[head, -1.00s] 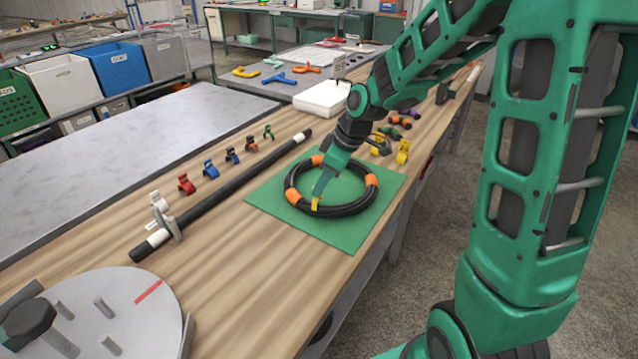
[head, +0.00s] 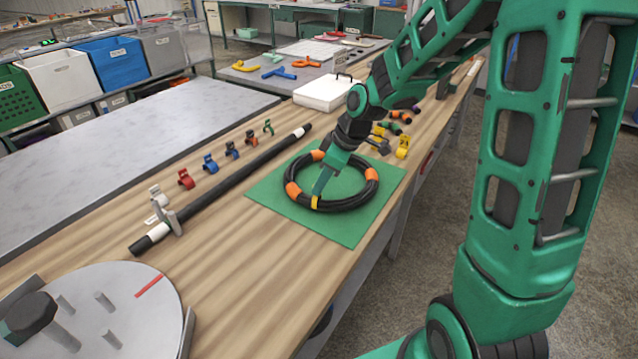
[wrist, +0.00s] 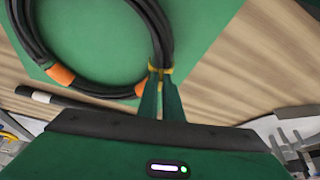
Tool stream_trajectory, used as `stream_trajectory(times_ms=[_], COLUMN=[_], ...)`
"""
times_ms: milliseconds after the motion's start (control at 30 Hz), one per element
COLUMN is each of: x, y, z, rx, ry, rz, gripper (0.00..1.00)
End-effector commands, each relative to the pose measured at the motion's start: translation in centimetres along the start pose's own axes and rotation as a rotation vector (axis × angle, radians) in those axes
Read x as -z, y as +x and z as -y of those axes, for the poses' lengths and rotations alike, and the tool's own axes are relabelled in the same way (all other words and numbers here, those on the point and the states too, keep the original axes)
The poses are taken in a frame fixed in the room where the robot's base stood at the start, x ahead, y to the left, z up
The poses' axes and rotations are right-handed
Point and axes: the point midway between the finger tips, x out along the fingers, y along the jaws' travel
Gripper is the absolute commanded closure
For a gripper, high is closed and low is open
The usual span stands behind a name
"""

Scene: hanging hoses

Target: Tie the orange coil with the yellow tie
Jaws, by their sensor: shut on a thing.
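The coil (head: 360,203) is a black hose ring with several orange bands, lying on a green mat (head: 270,196) on the wooden bench. The yellow tie (head: 315,202) is at the near part of the ring. In the wrist view the yellow tie (wrist: 160,70) lies across the hose bundle of the coil (wrist: 148,14), between two orange bands. My gripper (head: 318,190) reaches down to the coil from above; in the wrist view its fingertips (wrist: 161,84) are shut on the yellow tie. The underside of the tie is hidden.
A straight black hose (head: 230,186) lies left of the mat, with a row of coloured clips (head: 210,167) beyond it. A round grey plate with pegs (head: 120,300) is at the near left. More ties (head: 402,146) and short hose pieces lie behind the mat.

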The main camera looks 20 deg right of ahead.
Motion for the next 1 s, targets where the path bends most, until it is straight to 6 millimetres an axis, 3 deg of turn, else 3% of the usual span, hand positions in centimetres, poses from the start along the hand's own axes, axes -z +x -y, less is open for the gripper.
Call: stream_trajectory(times_ms=[1000], x=[-0.42], y=[1.03], z=[-0.01], rx=[0.0], ry=[0.0], rz=[0.0], gripper=[1.0])
